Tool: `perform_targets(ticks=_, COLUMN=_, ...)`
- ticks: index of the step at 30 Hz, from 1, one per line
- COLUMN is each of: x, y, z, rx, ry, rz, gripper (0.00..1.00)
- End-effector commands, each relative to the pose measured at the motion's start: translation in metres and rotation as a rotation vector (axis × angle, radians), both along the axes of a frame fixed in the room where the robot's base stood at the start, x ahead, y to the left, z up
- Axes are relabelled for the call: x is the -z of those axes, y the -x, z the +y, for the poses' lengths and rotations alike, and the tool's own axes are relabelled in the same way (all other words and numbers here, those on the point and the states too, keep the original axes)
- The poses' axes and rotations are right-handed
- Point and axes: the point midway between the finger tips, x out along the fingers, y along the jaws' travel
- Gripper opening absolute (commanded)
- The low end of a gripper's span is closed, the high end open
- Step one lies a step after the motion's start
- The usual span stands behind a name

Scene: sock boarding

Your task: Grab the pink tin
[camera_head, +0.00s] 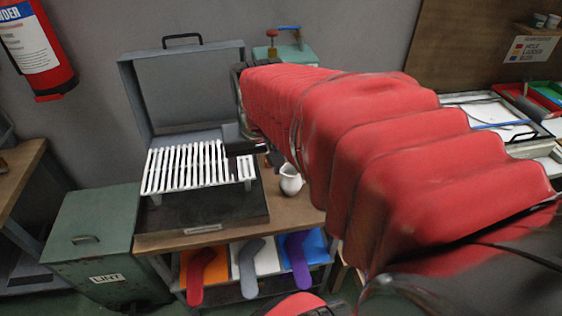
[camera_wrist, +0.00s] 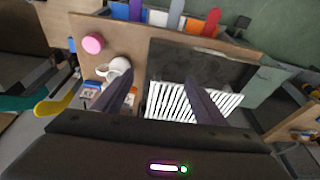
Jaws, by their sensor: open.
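The pink tin (camera_wrist: 93,43) is a small round pink thing on the wooden bench top (camera_wrist: 125,38), at the upper left in the wrist view. It is not visible in the head view, where my red-sleeved arm covers part of the bench. My gripper (camera_wrist: 157,76) is open, with its two dark fingers spread and nothing seen between them. The fingers appear over the white slatted rack (camera_wrist: 165,101), and the tin lies outside them, up and left in the wrist view. The rack also shows in the head view (camera_head: 187,166).
A white jug (camera_wrist: 115,68) stands between the tin and my left-hand finger in the wrist view. It also shows in the head view (camera_head: 290,180). A grey raised lid (camera_head: 190,90) stands behind the rack. A green lint bin (camera_head: 95,240) is left of the bench.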

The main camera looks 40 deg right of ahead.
Motion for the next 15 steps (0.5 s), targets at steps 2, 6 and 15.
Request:
perform_targets(ticks=2, x=0.009, y=-0.003, z=-0.026, rx=0.07, ry=-0.017, rz=0.03, gripper=0.65)
perform_targets(ticks=6, x=0.024, y=-0.004, z=-0.069, rx=0.184, ry=-0.046, rz=0.074, gripper=0.65)
perform_targets(ticks=15, x=0.067, y=0.014, z=-0.163, rx=0.428, ry=-0.12, rz=0.159, gripper=0.65)
